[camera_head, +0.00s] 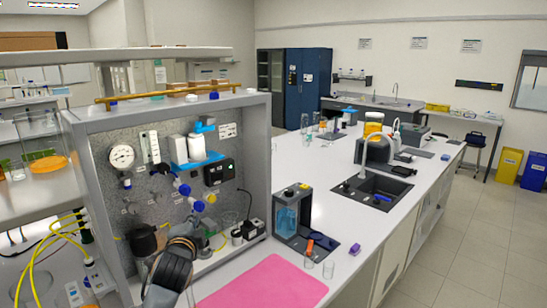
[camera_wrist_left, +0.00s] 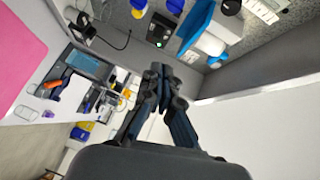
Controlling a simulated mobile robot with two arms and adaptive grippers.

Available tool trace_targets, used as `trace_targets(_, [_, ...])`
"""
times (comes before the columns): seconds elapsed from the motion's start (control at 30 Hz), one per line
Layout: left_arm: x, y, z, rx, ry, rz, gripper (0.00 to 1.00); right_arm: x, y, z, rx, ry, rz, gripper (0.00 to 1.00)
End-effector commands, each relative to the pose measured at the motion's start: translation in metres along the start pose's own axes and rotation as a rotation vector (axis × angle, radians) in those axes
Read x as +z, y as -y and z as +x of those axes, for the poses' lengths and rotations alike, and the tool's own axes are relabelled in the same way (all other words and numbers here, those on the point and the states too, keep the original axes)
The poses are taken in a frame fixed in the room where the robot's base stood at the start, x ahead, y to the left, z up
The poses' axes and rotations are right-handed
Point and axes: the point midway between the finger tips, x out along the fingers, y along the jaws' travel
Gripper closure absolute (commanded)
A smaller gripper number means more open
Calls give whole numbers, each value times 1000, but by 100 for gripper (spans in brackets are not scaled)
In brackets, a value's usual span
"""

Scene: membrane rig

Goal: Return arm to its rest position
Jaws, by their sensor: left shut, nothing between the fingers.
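My left arm comes in from the bottom of the head view, its dark wrist in front of the rig's lower part. The left gripper (camera_head: 188,236) is at the front of the membrane rig panel (camera_head: 165,185), below the blue and white valve fittings (camera_head: 190,192). In the left wrist view the fingers (camera_wrist_left: 158,75) are closed together with nothing between them. The panel's black box with a green light (camera_wrist_left: 160,30) and a white cylinder with blue caps (camera_wrist_left: 207,42) are beyond the fingertips. My right gripper is not in view.
A pink mat (camera_head: 262,283) lies on the white bench right of the arm. A dark device with a blue window (camera_head: 291,213) and small glass beakers (camera_head: 328,268) stand behind and beside it. A pressure gauge (camera_head: 122,156) and a dark jar (camera_head: 143,241) are at the rig's left.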

Motion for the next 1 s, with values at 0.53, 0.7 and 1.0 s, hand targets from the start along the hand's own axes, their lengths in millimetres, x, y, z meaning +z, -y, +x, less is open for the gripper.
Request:
trace_targets(0.53, [56, -219, -178, 508, 251, -580, 100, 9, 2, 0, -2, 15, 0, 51])
trace_targets(0.7, [72, -270, -271, 682, 419, -781, 100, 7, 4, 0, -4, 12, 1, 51])
trace_targets(1.0, [84, -301, -375, 841, 633, -960, 100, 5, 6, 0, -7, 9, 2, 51])
